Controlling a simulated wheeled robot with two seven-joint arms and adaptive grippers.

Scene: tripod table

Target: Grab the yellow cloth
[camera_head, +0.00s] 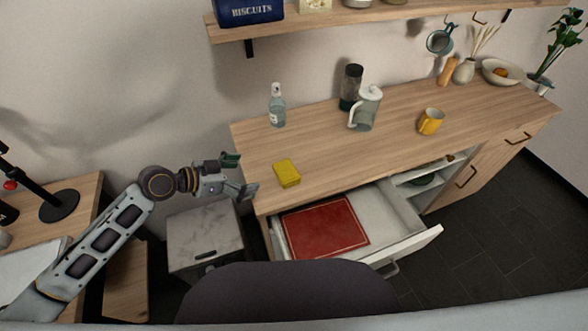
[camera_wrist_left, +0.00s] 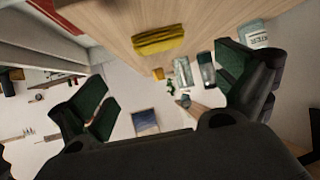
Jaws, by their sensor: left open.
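The yellow cloth (camera_head: 286,173) is a small folded block lying on the wooden counter (camera_head: 330,150), near its left front part. It also shows in the left wrist view (camera_wrist_left: 158,40), above the middle and between the two fingers but farther off. My left gripper (camera_head: 240,174) is open and empty, just left of the cloth at the counter's left edge, and not touching the cloth. Its green-padded fingers are spread wide in the left wrist view (camera_wrist_left: 165,88). My right gripper is not in view.
A glass bottle (camera_head: 277,106), a glass jug (camera_head: 366,108), a dark cylinder (camera_head: 351,87) and a yellow mug (camera_head: 430,121) stand farther along the counter. An open drawer (camera_head: 405,243) holding a red item (camera_head: 325,228) juts out below the cloth. The counter around the cloth is clear.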

